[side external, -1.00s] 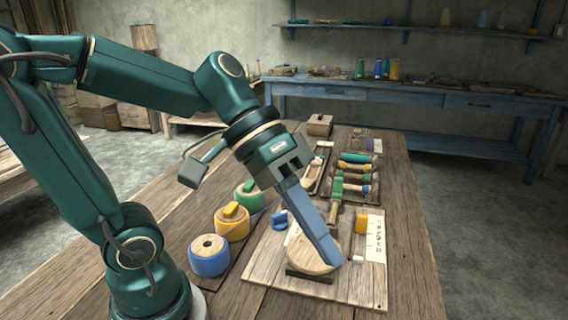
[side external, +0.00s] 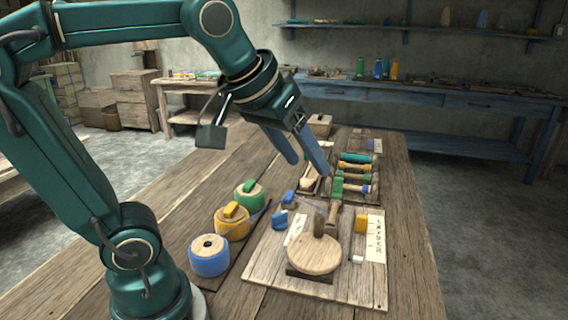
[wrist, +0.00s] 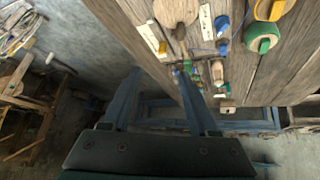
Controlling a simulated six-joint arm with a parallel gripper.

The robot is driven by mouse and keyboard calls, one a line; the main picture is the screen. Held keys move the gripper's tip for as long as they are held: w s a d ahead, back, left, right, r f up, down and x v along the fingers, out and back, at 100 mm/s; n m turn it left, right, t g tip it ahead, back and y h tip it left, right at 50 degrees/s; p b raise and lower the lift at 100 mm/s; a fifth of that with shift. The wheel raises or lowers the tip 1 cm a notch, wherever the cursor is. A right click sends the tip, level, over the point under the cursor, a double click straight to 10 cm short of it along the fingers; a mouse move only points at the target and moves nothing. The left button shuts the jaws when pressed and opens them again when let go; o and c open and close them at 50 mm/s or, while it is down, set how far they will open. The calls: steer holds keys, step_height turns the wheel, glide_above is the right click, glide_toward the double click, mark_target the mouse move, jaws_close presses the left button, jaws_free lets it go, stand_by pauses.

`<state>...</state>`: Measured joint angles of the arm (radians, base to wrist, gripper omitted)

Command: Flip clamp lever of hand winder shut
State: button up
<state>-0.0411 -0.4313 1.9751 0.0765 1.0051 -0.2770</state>
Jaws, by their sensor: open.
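The hand winder is a wooden board (side external: 268,272) with a round wooden disc (side external: 306,257) and an upright wooden peg (side external: 326,222). A blue piece (side external: 281,220), a second blue piece (side external: 289,198) and a yellow block (side external: 361,225) are around it. I cannot tell which part is the clamp lever or how it stands. My gripper (side external: 310,168) is open and empty, raised above the table behind the disc. In the wrist view my gripper (wrist: 159,70) has its two blue fingers apart, and the winder's disc (wrist: 176,10) is at the top edge.
Blue, yellow and green thread spools (side external: 209,257) stand in a row left of the board. Behind it lie a green-headed tool (side external: 337,190) and several coloured rolls (side external: 356,168). A wooden block (side external: 319,121) stands at the far end.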

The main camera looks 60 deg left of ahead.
steer(key=w+a+r+n+y, duration=0.15)
steer(key=w+a, duration=0.25)
steer(key=w, duration=0.5)
steer(key=n+g, duration=0.2)
steer(key=n, duration=0.2)
glide_above(338, 178)
steer(key=s+d, duration=0.1)
steer(key=d, duration=0.2)
step_height(338, 178, down, 8)
steer(key=f, duration=0.1)
steer(key=shift+g+y, duration=0.35)
steer(key=shift+g, duration=0.45)
steer(key=x, duration=0.3)
steer(key=s+x, duration=0.1)
steer(key=x, duration=0.2)
steer(key=shift+s+a+f, duration=0.1)
steer(key=shift+s+f, duration=0.1)
steer(key=shift+f, duration=0.1)
steer(key=shift+x, duration=2.4)
jaws_close()
steer(key=shift+s, duration=0.1)
